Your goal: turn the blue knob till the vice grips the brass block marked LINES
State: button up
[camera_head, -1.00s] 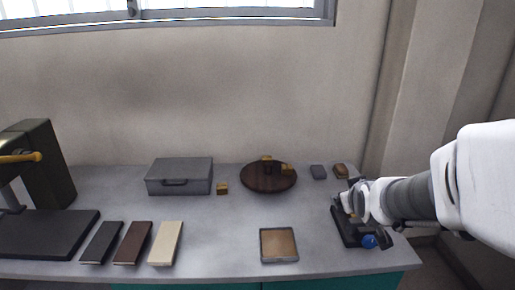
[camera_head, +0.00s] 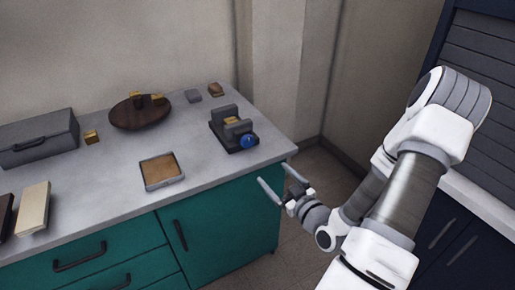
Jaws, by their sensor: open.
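The vice (camera_head: 220,127) is a small dark block with two upright jaws, standing near the right end of the grey worktop. Its blue knob (camera_head: 249,141) is on the front right side, facing the worktop's edge. A brass block (camera_head: 231,121) sits between the jaws; its marking is too small to read, and I cannot tell whether the jaws touch it. My gripper (camera_head: 279,182) is open and empty, off the worktop's right end, below and to the right of the knob and apart from it.
On the worktop (camera_head: 105,190) are a tray with a tan inside (camera_head: 161,170), a round brown stand with brass blocks (camera_head: 138,113), a loose brass block (camera_head: 92,137) and a grey case (camera_head: 38,140). Teal drawers (camera_head: 215,225) are below. A dark cabinet (camera_head: 455,225) stands at right.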

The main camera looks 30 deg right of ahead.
jog(key=b, duration=1.1)
send_near(249, 142)
jog(key=shift+m+t, duration=0.3)
jog(key=shift+t, duration=0.1)
jog(key=w, duration=0.6)
jog(key=w+b, duration=0.1)
jog(key=w, duration=0.2)
jog(key=shift+w+a+f, duration=0.25)
jog(key=shift+a+f, duration=0.1)
jog(key=shift+f, duration=0.05)
jog(key=shift+c, duration=0.2)
jog(key=c, duration=1.3)
